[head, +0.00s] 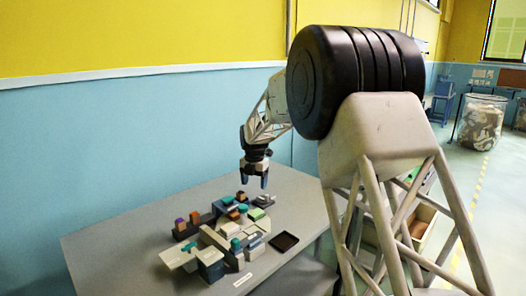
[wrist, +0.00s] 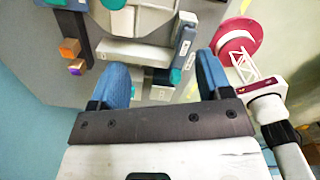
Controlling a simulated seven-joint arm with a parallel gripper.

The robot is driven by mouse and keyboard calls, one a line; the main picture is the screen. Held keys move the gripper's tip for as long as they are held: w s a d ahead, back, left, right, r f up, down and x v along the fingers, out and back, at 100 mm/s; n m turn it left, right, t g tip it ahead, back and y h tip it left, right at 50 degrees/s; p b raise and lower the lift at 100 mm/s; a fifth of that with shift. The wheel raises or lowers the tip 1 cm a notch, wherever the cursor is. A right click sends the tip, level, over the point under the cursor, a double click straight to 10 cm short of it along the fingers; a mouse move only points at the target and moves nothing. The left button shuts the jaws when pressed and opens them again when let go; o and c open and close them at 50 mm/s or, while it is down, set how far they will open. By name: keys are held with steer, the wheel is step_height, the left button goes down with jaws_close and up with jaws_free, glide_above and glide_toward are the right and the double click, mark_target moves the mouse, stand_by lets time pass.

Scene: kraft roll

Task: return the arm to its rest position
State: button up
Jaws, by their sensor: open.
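My gripper (head: 254,180) hangs from my arm above the far part of the grey table (head: 110,237), pointing down. Its two blue fingers are spread apart with nothing between them. In the wrist view, my gripper (wrist: 163,72) shows both blue fingers wide apart. Grey blocks with teal tops lie below and beyond them. The gripper looks clear of the blocks in the head view, though the exact height is hard to tell.
A cluster of pale and grey blocks (head: 210,262) covers the table's middle. A small dark tray (head: 285,241) lies to their right. An orange block (wrist: 69,47) shows at upper left in the wrist view. A blue wall (head: 100,140) stands behind the table.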

steer(key=s+d+r+m, duration=0.4)
steer(key=s+d+m, duration=0.1)
steer(key=s, duration=0.4)
steer(key=s+d+r+m+t, duration=0.1)
steer(key=s+d+r+m, duration=0.35)
steer(key=s, duration=0.55)
steer(key=s+d+r+m, duration=0.4)
steer(key=s+d+m, duration=0.15)
steer(key=s, duration=0.35)
steer(key=s+d+f+m, duration=0.2)
steer(key=s+m, duration=0.3)
steer(key=s, duration=0.5)
steer(key=s+d+f+m, duration=0.1)
steer(key=s+d+m, duration=0.1)
steer(key=s+m, duration=0.4)
steer(key=s+d+f+m+t, duration=0.1)
steer(key=s+m, duration=0.4)
steer(key=s, duration=1)
steer(key=shift+s+d+f, duration=0.35)
steer(key=shift+d+f, duration=0.5)
steer(key=shift+d, duration=0.15)
